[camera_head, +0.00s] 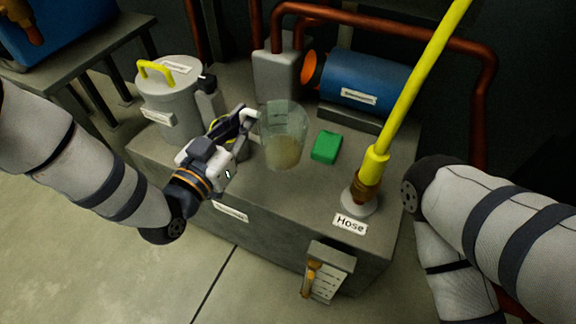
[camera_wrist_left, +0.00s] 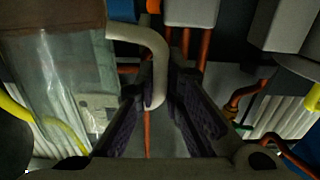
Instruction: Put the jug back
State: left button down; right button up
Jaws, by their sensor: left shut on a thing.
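The jug (camera_head: 283,135) is clear, with a brownish content low inside and a white handle on its left. It is upright over the middle of the grey block's top; I cannot tell whether it touches the top or hangs just above. My left gripper (camera_head: 244,122) is at the jug's left side, shut on the handle. In the left wrist view the pale handle (camera_wrist_left: 158,60) lies between the two dark fingers, and the jug's clear wall (camera_wrist_left: 65,90) fills the left. My right gripper is not in view; only my right arm shows at the right.
A green block (camera_head: 326,146) lies right of the jug. A yellow hose (camera_head: 376,165) rises from a round base near a "Hose" label (camera_head: 350,224). A lidded grey pot (camera_head: 168,100) stands left, a blue motor (camera_head: 367,82) behind.

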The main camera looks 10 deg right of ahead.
pick_arm(q)
notch_tip(320, 180, down, 10)
jog(key=b, duration=0.4)
jog(key=shift+f, duration=0.1)
jog(key=c, duration=1.7)
grip_release()
